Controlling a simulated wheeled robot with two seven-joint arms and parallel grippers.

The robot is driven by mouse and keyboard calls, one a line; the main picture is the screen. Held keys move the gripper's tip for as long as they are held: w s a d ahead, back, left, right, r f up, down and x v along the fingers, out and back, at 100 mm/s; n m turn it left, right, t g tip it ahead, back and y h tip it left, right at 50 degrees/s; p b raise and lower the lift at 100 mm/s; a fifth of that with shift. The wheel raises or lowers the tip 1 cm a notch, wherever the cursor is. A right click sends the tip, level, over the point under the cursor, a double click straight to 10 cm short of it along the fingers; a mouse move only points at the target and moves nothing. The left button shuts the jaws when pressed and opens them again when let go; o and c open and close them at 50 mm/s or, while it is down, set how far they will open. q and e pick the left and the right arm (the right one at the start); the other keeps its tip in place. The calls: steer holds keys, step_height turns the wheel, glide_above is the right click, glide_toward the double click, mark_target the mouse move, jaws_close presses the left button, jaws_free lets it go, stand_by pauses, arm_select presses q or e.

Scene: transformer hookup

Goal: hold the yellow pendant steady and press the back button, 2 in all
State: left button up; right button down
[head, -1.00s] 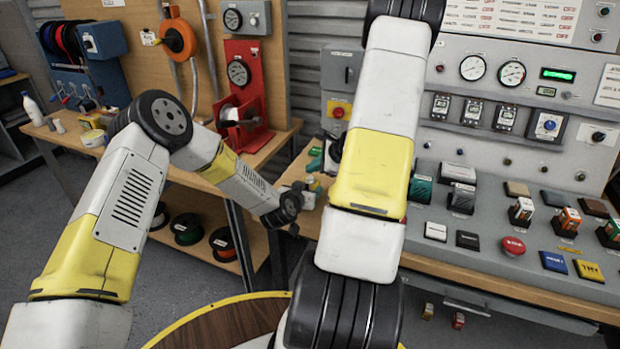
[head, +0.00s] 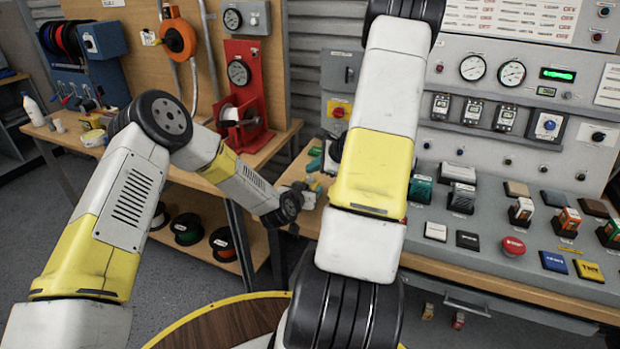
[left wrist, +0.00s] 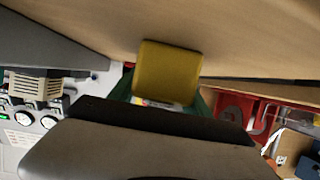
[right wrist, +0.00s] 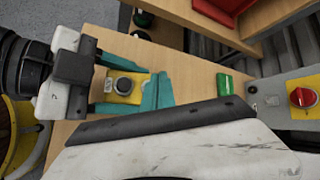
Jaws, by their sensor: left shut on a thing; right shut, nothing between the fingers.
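The yellow pendant (right wrist: 123,86) is held above the wooden bench in the right wrist view, with a round grey button and a small label on its visible face. In the left wrist view the pendant (left wrist: 168,70) shows a plain yellow side between green fingers. My left gripper (right wrist: 116,84) is shut on it. My right gripper (right wrist: 162,78) is shut and empty, its teal fingers close beside the pendant's right edge; I cannot tell whether they touch it. In the head view my right arm covers much of the area, and the pendant is too small to read there.
A green block (right wrist: 230,84) lies on the bench beyond the right fingers. In the head view, a control console (head: 480,210) with a red button (head: 513,246) fills the right, and a red stand (head: 246,95) is behind.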

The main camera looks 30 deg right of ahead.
mark_target(313, 178)
steer(key=shift+f, duration=0.2)
stand_by(0.6)
steer(key=shift+f, duration=0.2)
steer(key=shift+f, duration=0.45)
stand_by(0.6)
stand_by(0.4)
steer(key=shift+r, duration=3.4)
